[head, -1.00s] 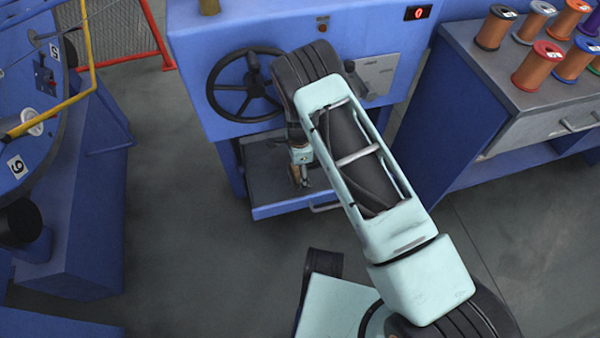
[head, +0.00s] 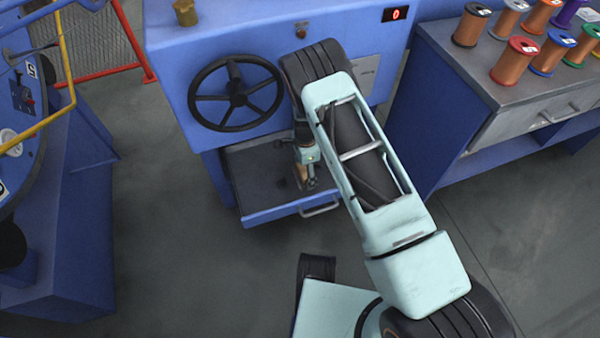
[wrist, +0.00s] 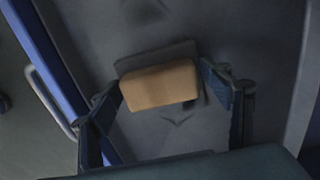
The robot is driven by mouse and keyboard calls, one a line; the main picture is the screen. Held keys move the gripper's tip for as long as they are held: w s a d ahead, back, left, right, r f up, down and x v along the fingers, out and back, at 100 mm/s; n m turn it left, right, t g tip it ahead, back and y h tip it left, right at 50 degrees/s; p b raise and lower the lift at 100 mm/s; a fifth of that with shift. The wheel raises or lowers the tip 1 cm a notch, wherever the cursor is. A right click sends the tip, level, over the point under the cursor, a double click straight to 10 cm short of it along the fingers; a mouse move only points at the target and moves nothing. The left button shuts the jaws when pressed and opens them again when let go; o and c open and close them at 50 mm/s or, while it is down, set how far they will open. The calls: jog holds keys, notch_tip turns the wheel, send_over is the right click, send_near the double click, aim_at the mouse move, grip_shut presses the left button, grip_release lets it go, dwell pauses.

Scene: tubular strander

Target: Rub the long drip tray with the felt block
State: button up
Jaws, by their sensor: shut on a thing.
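The felt block (wrist: 160,85) has a tan body and a grey felt pad showing along its far edge. My gripper (wrist: 166,90) is shut on it, one finger at each end. In the head view my gripper (head: 304,182) points down into the long drip tray (head: 240,172), a dark grey tray with a blue front and a handle, under the blue machine. The block is inside the tray's outline, low over its floor; I cannot tell whether the pad touches. Dark smudges (wrist: 182,117) show on the tray floor in the wrist view. My arm hides the tray's right part.
The blue machine has a black handwheel (head: 236,93) above the tray. A cabinet at right carries several wire spools (head: 515,60). A blue drum machine (head: 45,180) with a yellow rail stands at left. Grey floor (head: 180,240) in front is clear.

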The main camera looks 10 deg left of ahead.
aim_at(322, 173)
jog(key=shift+w+d+f, duration=0.1)
jog(key=shift+w+d, duration=0.45)
jog(key=shift+d, duration=0.35)
jog(key=shift+w+d, duration=0.55)
jog(key=shift+d, duration=0.35)
jog(key=shift+w+d+f, duration=0.1)
jog(key=shift+w+d, duration=0.45)
jog(key=shift+d, duration=0.35)
jog(key=shift+s+a+r, duration=0.1)
jog(key=shift+s+a, duration=0.35)
jog(key=shift+a, duration=0.3)
jog(key=shift+s+a+r, duration=0.1)
jog(key=shift+s+a, duration=0.3)
jog(key=shift+a, duration=0.3)
jog(key=shift+s+a+f, duration=0.1)
jog(key=shift+s+a, duration=0.35)
jog(key=shift+a, duration=0.25)
jog(key=shift+s+a+f, duration=0.1)
jog(key=shift+s+a, duration=0.35)
jog(key=shift+a, duration=0.25)
jog(key=shift+s+a+r, duration=0.1)
jog(key=shift+s+a, duration=0.45)
jog(key=shift+a, duration=0.35)
jog(key=shift+s+a, duration=0.5)
jog(key=shift+a, duration=0.4)
jog(key=shift+s+a+r, duration=0.1)
jog(key=shift+s+a, duration=0.45)
jog(key=shift+a, duration=0.35)
